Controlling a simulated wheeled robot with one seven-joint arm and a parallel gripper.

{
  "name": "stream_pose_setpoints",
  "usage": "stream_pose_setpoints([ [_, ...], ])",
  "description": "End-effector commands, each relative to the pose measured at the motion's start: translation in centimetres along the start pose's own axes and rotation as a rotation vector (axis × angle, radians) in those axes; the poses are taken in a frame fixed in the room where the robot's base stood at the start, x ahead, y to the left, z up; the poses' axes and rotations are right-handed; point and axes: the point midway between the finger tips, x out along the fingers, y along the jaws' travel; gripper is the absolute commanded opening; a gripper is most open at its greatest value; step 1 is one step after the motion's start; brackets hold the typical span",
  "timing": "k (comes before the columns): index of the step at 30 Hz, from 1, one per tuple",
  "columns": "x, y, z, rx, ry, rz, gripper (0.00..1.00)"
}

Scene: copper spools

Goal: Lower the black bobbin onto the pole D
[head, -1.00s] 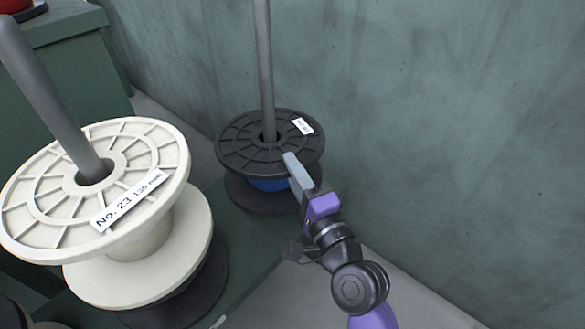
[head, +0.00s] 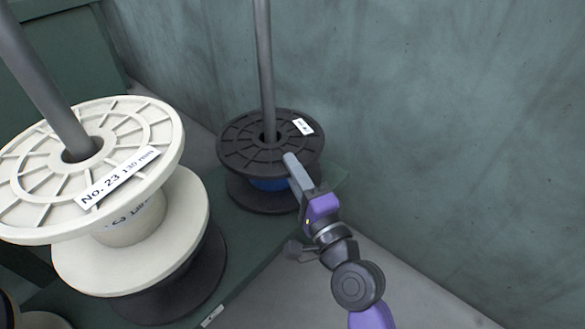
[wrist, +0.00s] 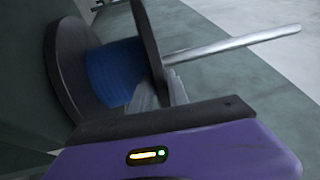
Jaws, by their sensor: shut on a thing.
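The black bobbin (head: 245,150) with a blue winding is around a grey upright pole (head: 264,70), at the back of the green platform in the head view. The pole passes through its centre hole; no letter shows on the pole. My gripper (head: 293,165) is at the bobbin's right front edge, shut on its upper flange. In the wrist view the bobbin's blue winding (wrist: 117,68) lies between two dark flanges, with the gripper fingers (wrist: 160,90) at the nearer flange. Whether the lower flange touches the platform is hard to tell.
A white spool (head: 120,225) labelled No. 23 is around another pole (head: 40,85) at the left, above a dark spool (head: 190,285). A grey-green wall (head: 430,120) stands close behind and right of the bobbin. Bare platform (head: 255,235) shows in front.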

Motion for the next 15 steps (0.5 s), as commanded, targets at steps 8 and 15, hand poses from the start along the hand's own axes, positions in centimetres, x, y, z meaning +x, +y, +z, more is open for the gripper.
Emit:
stream_pose_setpoints([
  [8,0.08,-0.42,-0.06,-0.001,0.002,-0.008,0.46],
  [15,0.04,-0.21,-0.03,0.0,0.001,-0.004,0.46],
])
